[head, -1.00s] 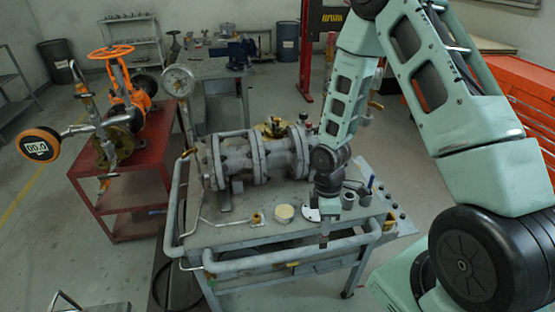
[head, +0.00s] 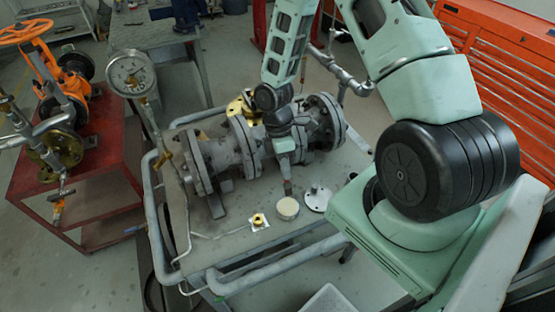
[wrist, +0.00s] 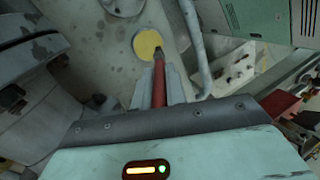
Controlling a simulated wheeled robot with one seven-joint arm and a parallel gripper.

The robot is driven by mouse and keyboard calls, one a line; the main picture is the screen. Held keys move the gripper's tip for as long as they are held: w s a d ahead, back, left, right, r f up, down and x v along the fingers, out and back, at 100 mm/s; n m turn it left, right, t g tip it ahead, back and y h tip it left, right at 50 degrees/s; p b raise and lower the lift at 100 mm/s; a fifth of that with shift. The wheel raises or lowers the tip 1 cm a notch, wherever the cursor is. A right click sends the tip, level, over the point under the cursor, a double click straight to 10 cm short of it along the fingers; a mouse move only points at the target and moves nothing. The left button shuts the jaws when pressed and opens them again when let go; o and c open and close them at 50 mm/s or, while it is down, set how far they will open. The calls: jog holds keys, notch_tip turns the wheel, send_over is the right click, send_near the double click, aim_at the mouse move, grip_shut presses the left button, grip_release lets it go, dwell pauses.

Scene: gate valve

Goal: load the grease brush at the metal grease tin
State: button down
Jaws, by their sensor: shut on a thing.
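The grease tin (head: 288,208) is a short round tin with a pale top on the grey cart, in front of the valve body. In the wrist view its yellow grease surface (wrist: 145,42) shows. My gripper (head: 286,178) is just behind and above the tin in the head view. It is shut on the grease brush (wrist: 158,88), whose red handle runs between the fingers. The brush's dark tip (wrist: 158,53) overlaps the right part of the yellow disc in the wrist view. I cannot tell whether the tip touches the grease.
The flanged grey valve (head: 240,150) lies just behind the tin. A pale round plate (head: 317,198) is right of it, and a small brass fitting (head: 258,220) is left. A pipe rail (head: 270,275) runs along the cart's front edge. A pressure gauge (head: 130,73) stands at left.

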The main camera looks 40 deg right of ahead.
jog(key=shift+f+b, duration=2.6)
jog(key=shift+f, duration=0.35)
jog(key=shift+f, duration=0.6)
jog(key=shift+s, duration=0.1)
notch_tip(320, 180, up, 7)
jog(key=p, duration=0.6)
jog(key=shift+r, duration=0.15)
dwell(0.8)
